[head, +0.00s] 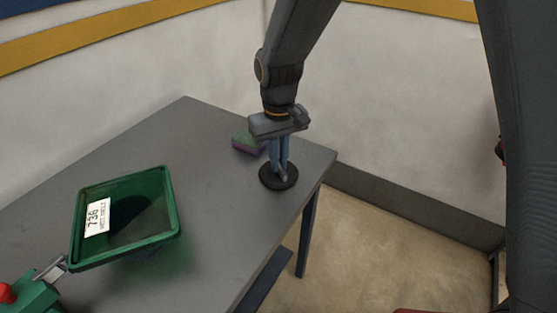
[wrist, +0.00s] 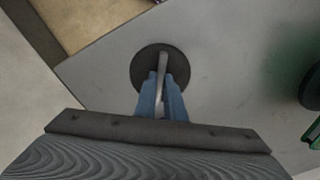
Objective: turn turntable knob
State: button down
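The turntable knob is a flat round black disc (head: 265,177) with a raised grey bar handle across its top, near the right end of the grey table. It also shows in the wrist view, where the grey bar (wrist: 162,62) runs up between the fingers. My gripper (head: 279,168) points down over the disc. In the wrist view my gripper (wrist: 160,77) has its two blue fingers close against both sides of the bar, with little or no gap seen. The fingers hide part of the bar and disc.
The grey table (head: 215,225) has a green bin (head: 160,225) with a white label at left. A green and purple sponge-like block (head: 247,143) lies just behind the knob. A green device with a red knob (head: 8,293) is at the lower left. White walls stand behind.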

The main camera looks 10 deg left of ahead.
jog(key=shift+n, duration=0.3)
jog(key=n, duration=1)
jog(key=shift+w, duration=0.1)
jog(key=n, duration=0.3)
jog(key=shift+n, duration=0.3)
jog(key=shift+r+n, duration=0.1)
jog(key=shift+n, duration=1.8)
jog(key=c, duration=1.8)
grip_release()
jog(key=shift+c, duration=0.2)
